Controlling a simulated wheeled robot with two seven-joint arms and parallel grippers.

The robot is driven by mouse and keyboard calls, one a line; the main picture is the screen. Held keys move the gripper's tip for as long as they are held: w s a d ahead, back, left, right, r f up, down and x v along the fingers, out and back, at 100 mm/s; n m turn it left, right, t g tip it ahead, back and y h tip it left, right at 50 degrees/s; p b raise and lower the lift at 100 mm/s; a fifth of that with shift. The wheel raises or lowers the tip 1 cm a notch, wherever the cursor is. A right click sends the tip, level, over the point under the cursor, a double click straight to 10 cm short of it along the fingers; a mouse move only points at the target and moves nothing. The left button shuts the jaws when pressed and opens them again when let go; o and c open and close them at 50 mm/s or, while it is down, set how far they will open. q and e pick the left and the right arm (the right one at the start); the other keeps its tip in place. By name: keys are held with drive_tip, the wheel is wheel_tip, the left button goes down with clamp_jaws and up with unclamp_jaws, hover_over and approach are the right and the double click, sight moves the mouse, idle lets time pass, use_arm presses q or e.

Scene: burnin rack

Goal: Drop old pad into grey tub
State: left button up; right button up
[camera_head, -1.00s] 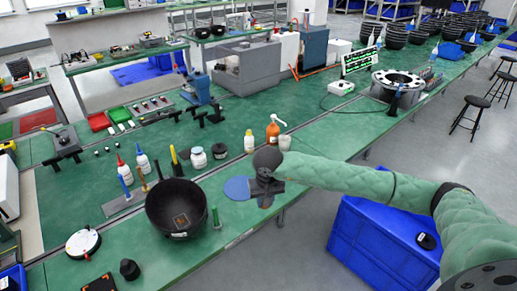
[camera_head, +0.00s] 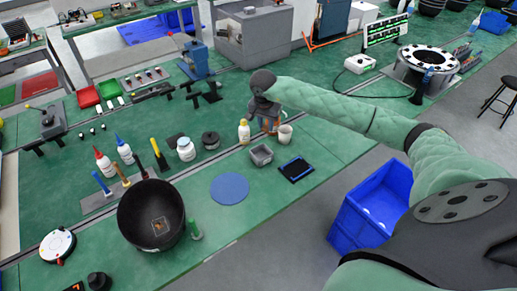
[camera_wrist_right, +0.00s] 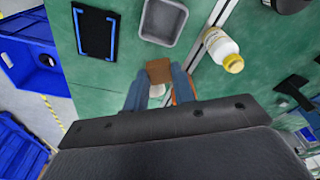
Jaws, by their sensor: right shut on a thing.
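The old pad (camera_wrist_right: 158,71) is a small brown square in the right wrist view, held between the blue fingertips. My right gripper (camera_wrist_right: 158,82) is shut on it. In the head view the right gripper (camera_head: 268,122) is by the white cup, and the pad cannot be made out there. The grey tub (camera_head: 261,155) is a small open rectangular container on the green bench, nearer than the gripper. It also shows in the right wrist view (camera_wrist_right: 144,30), just beyond the pad, and looks empty. The pad is not over the tub. My left gripper is out of view.
A black tray with blue edges (camera_head: 297,170) lies right of the tub. A white cup (camera_head: 285,135) and a yellow-capped white bottle (camera_head: 244,131) stand close to the gripper. A blue disc (camera_head: 229,188) and black bowl (camera_head: 152,215) are nearer. Blue crates (camera_head: 372,205) stand beside the bench.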

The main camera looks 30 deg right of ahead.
sight(265, 131)
drive_tip(key=shift+s+a+r+m, duration=0.2)
drive_tip(key=shift+s+r+m, duration=0.05)
drive_tip(key=shift+m, duration=0.25)
drive_tip(key=shift+s+a+r, duration=0.15)
drive_tip(key=shift+r, duration=0.05)
drive_tip(key=shift+w+d+f+m, duration=0.2)
drive_tip(key=shift+f+m, duration=0.1)
drive_tip(key=shift+f, duration=0.4)
drive_tip(key=shift+s+a+f, duration=0.1)
drive_tip(key=shift+s+f, duration=0.05)
drive_tip(key=shift+f, duration=0.75)
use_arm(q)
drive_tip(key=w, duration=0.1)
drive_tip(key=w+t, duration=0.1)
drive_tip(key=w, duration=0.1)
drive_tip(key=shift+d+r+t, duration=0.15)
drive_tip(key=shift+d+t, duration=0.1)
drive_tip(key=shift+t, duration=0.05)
use_arm(e)
wheel_tip(265, 131, down, 3)
drive_tip(key=shift+f, duration=0.1)
drive_tip(key=o, duration=1)
